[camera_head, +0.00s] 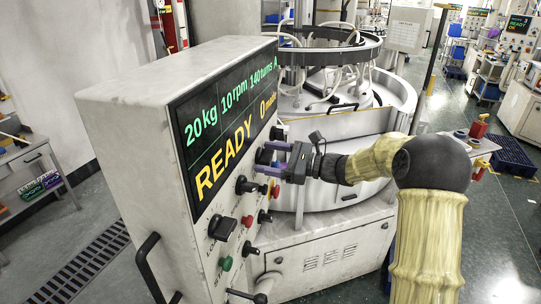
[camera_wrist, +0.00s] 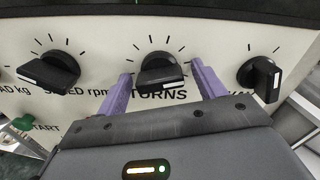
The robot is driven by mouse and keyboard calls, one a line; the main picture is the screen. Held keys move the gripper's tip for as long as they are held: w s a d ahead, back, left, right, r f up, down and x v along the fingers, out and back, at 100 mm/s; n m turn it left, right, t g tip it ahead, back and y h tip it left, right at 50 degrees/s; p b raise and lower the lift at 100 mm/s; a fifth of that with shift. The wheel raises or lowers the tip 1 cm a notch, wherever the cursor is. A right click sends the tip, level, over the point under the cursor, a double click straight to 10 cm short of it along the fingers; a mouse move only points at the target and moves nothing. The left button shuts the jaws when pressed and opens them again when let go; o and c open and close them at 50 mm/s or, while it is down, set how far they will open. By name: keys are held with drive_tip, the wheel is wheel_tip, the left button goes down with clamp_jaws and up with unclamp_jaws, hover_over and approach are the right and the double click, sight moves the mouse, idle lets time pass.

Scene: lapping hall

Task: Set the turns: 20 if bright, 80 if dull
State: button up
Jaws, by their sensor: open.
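The black TURNS knob (camera_wrist: 162,70) is in the middle of the wrist view, with its label below and tick marks around it. My gripper (camera_wrist: 162,84) is open, with one purple finger on each side of this knob; I cannot tell whether they touch it. In the head view my gripper (camera_head: 270,160) is at the control panel. The display (camera_head: 225,120) reads 20 kg, 10 rpm, 140 turns A, and READY with a 0 count. I cannot make out a bright or dull part.
The SPEED knob (camera_wrist: 48,70) is left of TURNS, and another knob (camera_wrist: 260,76) is to its right. The green START button (camera_head: 226,263) is low on the panel. The round lapping machine (camera_head: 335,125) stands behind the panel. A black handle (camera_head: 149,268) sticks out at the cabinet's side.

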drive_tip(key=c, duration=1)
